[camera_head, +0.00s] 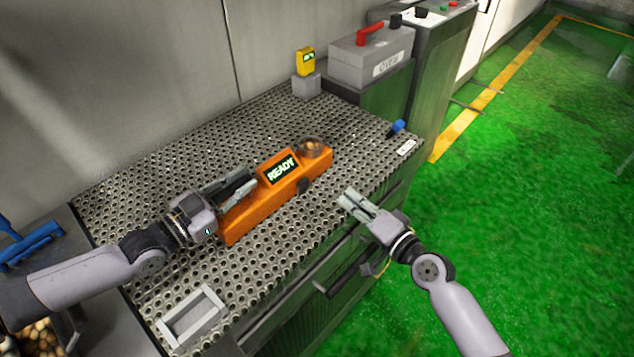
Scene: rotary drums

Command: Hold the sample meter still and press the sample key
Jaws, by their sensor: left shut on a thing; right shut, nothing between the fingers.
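The sample meter (262,208) is a long orange body lying on the perforated metal bench top. Its raised screen (281,171) reads READY. A round cup (315,147) with tan contents sits at its far end. A small dark block (304,186) on the side facing my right arm may be the sample key; I cannot tell for sure. My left gripper (240,188) is shut on the meter's near-left part and hides some of it. My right gripper (350,201) is shut and empty, to the right of the meter near the bench's front edge, apart from it.
A grey box with a red handle (372,56) stands behind the bench. A yellow device (305,62) sits on a grey block at the back. A blue item (396,128) lies at the right end. An empty grey frame (191,316) lies at the near corner.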

